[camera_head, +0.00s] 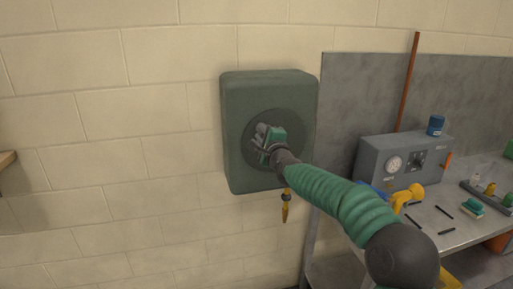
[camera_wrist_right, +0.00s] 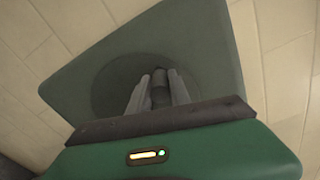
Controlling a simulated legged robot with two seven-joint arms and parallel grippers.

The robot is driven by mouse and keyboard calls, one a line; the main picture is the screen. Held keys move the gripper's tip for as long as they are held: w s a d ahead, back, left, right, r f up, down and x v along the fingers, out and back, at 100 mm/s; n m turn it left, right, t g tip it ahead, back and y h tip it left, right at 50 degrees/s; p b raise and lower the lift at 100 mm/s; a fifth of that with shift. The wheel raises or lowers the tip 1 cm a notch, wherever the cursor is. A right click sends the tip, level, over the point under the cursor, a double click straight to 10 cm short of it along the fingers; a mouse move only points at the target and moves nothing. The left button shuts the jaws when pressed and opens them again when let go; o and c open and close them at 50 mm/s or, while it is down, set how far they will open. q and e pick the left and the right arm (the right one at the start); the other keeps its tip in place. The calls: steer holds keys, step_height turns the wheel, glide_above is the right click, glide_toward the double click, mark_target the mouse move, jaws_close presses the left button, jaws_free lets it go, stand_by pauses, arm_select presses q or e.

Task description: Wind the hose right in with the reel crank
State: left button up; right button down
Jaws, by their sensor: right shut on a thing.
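The hose reel (camera_head: 237,128) is a dark green box on the block wall, with a round dark disc (camera_head: 250,122) on its front. A short yellow end of the hose (camera_head: 285,208) hangs below the box. My right gripper (camera_head: 262,138) is at the disc. In the right wrist view my right gripper (camera_wrist_right: 159,88) is shut on the dark crank handle (camera_wrist_right: 160,93), in front of the disc. Most of the crank is hidden by the gripper. The reel box fills much of that view (camera_wrist_right: 205,60). My left gripper is not in view.
A metal workbench (camera_head: 455,232) stands at the right, with a grey gauge box (camera_head: 375,168), a blue can (camera_head: 436,125), a yellow tool (camera_head: 407,196) and a green sponge (camera_head: 472,207). A brown pole (camera_head: 408,82) leans against the grey back panel.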

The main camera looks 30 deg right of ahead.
steer(key=shift+s+d+r+m+b, duration=0.2)
steer(key=shift+d+r+m+b, duration=0.35)
steer(key=shift+d+m, duration=0.4)
steer(key=shift+s+d+r+m+b, duration=0.2)
steer(key=shift+d+r+m+b, duration=0.35)
steer(key=shift+m, duration=0.6)
steer(key=shift+d+f, duration=0.1)
steer(key=c, duration=1.3)
jaws_free()
steer(key=shift+o, duration=0.5)
steer(key=shift+d+f, duration=0.15)
